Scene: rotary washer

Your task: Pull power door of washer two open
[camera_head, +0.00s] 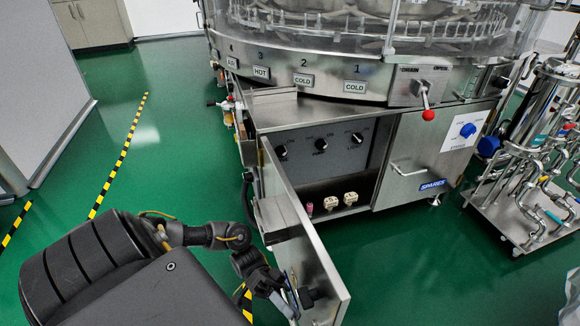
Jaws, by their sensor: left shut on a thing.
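The rotary washer is a large steel machine (290,108) with a round drum on top. Its power door (315,262) is a steel panel swung wide open toward me, hinged at the left of the front opening. Behind it a grey panel (345,156) with dark knobs shows, with a few sockets below. My left gripper (290,292) is shut on the door near its free edge, low in the view. The exact grip point is partly hidden by the gripper. A black latch knob (310,297) sits beside the fingers. My right gripper is not in view.
A steel door (418,168) with a handle and a blue "SPARES" label is closed at the right. A red-tipped lever (427,112) is above it. A pipe cart (530,185) stands at the far right. Green floor (400,270) is clear in front.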

